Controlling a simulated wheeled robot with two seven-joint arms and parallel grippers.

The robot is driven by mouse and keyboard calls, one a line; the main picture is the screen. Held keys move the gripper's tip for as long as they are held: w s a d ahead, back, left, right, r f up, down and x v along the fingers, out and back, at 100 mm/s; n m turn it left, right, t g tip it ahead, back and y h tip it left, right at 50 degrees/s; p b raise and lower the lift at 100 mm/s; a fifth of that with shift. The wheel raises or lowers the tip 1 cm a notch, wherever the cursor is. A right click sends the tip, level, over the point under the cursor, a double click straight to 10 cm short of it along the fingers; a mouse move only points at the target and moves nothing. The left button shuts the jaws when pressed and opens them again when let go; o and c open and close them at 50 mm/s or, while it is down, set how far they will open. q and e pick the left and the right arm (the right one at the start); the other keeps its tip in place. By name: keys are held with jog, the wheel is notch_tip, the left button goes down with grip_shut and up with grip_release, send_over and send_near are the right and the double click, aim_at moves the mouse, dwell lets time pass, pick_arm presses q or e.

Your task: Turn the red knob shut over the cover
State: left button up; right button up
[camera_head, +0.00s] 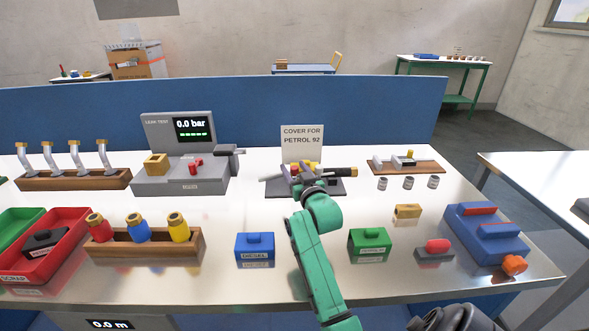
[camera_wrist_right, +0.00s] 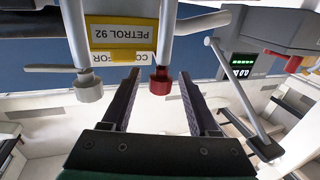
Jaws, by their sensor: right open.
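The red knob (camera_wrist_right: 160,82) hangs at the end of a metal post in the right wrist view, between the two fingertips in the picture. I cannot tell whether the fingers are far enough forward to flank it, and they look apart from it. The yellow cover labelled PETROL 92 (camera_wrist_right: 121,32) is beside it, with a grey knob (camera_wrist_right: 88,90) on the other side. My right gripper (camera_wrist_right: 156,92) is open and empty. In the head view my right gripper (camera_head: 308,178) is over the dark fixture and hides much of it. My left gripper is not in view.
A sign (camera_head: 302,143) stands behind the fixture. The leak tester (camera_head: 162,186) is to its left. A blue box (camera_head: 255,247), a green box (camera_head: 369,243) and a blue machine (camera_head: 490,240) stand nearer. The blue divider (camera_head: 230,110) closes off the back.

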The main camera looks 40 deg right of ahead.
grip_shut()
jog(key=shift+h, duration=0.3)
jog(key=shift+m+g+h, duration=0.5)
jog(key=shift+m+h, duration=0.2)
grip_release()
